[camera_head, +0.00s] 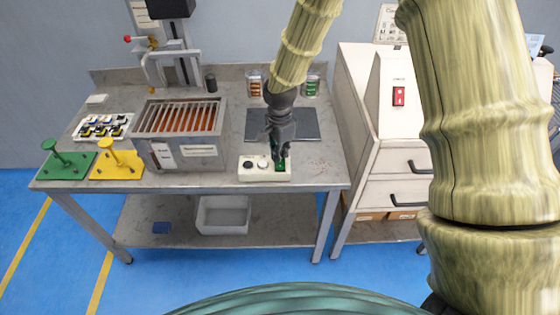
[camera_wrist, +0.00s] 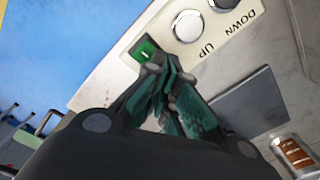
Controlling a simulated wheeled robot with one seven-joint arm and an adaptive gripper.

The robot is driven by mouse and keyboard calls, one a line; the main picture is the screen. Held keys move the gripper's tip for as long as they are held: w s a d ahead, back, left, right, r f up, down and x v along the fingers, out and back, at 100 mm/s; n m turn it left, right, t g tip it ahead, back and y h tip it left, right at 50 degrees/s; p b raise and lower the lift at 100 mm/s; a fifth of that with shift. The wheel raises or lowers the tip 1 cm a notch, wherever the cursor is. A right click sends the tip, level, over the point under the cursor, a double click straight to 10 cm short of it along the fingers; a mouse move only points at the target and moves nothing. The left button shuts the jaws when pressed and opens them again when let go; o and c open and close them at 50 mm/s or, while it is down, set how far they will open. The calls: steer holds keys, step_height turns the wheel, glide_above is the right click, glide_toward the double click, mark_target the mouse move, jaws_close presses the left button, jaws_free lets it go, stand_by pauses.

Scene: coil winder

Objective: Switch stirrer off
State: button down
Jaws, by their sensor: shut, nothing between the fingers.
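A small white control box (camera_head: 250,176) lies at the front edge of the grey bench. It has a green lit rocker switch (camera_wrist: 143,50) at one end, which I cannot name as the stirrer's for certain. Beside it are a white button marked UP (camera_wrist: 187,27) and a dark one marked DOWN (camera_wrist: 222,3). My gripper (camera_head: 281,154) points down over the switch end of the box. In the wrist view its shut fingertips (camera_wrist: 154,64) are right by the switch and cover its lower edge. I cannot tell whether they touch it.
A metal tank (camera_head: 184,157) with orange slats stands left of the box. A dark flat plate (camera_head: 300,124) lies behind it. A white cabinet (camera_head: 352,110) with a red switch (camera_head: 398,96) stands to the right. Green (camera_head: 66,167) and yellow (camera_head: 118,168) stands sit at the left.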

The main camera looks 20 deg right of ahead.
steer(key=shift+r+p, duration=2)
steer(key=shift+r, duration=0.9)
